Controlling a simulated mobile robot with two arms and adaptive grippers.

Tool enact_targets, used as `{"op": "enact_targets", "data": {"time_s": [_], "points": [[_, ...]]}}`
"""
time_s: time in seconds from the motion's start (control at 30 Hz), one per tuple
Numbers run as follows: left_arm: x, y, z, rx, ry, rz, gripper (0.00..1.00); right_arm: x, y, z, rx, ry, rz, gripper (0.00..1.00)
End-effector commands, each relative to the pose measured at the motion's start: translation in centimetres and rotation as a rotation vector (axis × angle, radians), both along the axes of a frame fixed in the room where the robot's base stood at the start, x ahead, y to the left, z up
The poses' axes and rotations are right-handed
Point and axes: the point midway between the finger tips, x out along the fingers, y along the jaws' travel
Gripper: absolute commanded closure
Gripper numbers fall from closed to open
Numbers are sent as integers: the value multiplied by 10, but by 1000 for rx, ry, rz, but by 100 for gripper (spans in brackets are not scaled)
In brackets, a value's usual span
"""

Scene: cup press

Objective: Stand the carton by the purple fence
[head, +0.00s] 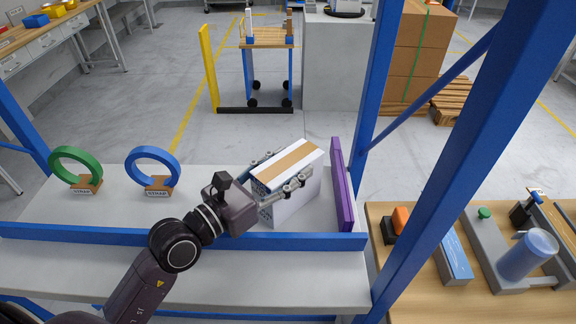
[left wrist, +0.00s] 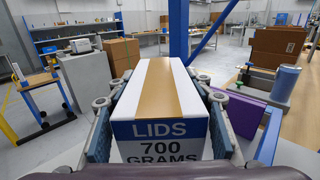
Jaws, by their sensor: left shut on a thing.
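The carton (head: 296,195) is a white box with a tan tape strip along its top, and it looks upright. In the left wrist view the carton (left wrist: 158,105) shows a blue label reading "LIDS 700 GRAMS". My left gripper (head: 281,172) is shut on the carton, with one finger along each side. The purple fence (head: 343,185) stands upright at the right end of the white shelf, just right of the carton with a narrow gap. It also shows in the left wrist view (left wrist: 243,115). Whether the carton's base touches the shelf is hard to tell. My right gripper is not in view.
A green ring (head: 58,160) and a blue ring (head: 135,158) stand on labelled wooden blocks to the left on the shelf (head: 112,212). A blue rail (head: 190,239) runs along the shelf's front edge. A blue post (head: 377,85) rises beyond the fence.

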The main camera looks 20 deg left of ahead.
Motion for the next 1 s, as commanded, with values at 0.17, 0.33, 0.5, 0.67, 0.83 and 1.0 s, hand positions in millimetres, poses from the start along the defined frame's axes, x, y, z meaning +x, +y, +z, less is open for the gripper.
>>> {"op": "enact_targets", "data": {"time_s": [0.17,0.33,0.5,0.67,0.83,1.0], "points": [[0,0,3,-3,-7,0,100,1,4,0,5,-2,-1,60],[0,0,0,0,0,0,36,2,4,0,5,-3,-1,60],[0,0,0,0,0,0,35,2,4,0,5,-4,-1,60],[-1,1,0,0,0,0,35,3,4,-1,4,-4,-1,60],[-14,8,-3,2,1,1,35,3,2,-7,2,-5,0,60],[-38,20,-4,2,2,0,35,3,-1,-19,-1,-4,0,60]]}}
